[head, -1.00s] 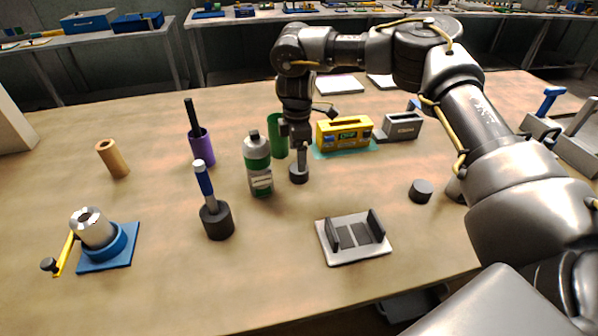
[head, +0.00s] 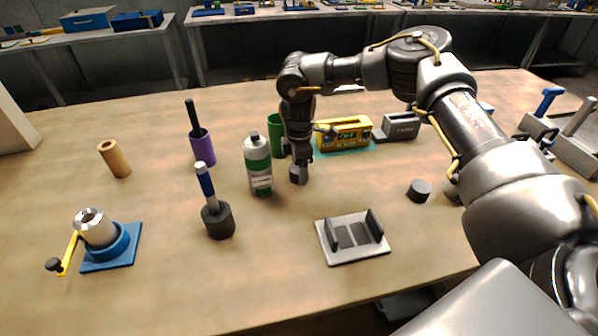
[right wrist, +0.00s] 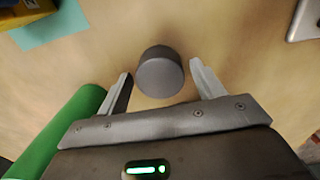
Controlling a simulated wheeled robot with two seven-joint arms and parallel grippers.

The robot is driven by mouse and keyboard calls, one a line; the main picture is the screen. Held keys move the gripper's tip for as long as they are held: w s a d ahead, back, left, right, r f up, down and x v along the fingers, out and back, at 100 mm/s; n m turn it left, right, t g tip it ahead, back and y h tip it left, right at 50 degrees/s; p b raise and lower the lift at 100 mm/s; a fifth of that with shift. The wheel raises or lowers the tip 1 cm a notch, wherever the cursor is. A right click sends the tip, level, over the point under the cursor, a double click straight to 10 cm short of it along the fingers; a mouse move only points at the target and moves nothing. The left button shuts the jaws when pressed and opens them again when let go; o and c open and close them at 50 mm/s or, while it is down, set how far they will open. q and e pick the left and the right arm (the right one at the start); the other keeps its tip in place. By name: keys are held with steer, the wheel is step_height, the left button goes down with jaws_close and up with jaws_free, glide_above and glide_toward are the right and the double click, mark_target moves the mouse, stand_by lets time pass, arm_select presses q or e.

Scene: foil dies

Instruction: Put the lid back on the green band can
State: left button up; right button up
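The green band can (head: 257,165), pale with a green band and a small dark nozzle on top, stands upright left of my right gripper. A short dark grey cylindrical cap (head: 298,176) stands on the table just right of it. My right gripper (head: 300,160) points down over this cap. In the right wrist view the cap (right wrist: 160,72) lies between the two spread fingers of the open gripper (right wrist: 160,82), with a gap on each side. A similar dark cap (head: 420,190) stands farther right; which one is the can's lid I cannot tell. My left gripper is not in view.
A green cylinder (head: 275,135) stands close behind the can and also shows beside the gripper (right wrist: 62,130). A yellow box (head: 345,133) is behind, a holder with a blue-handled tool (head: 218,221) is front left, and a grey cradle (head: 352,254) is in front. Table between is clear.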

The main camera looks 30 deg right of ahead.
steer(key=c, duration=0.7)
steer(key=shift+c, duration=0.5)
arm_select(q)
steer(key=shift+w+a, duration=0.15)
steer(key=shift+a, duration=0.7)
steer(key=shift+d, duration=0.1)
arm_select(e)
steer(key=shift+r, duration=0.1)
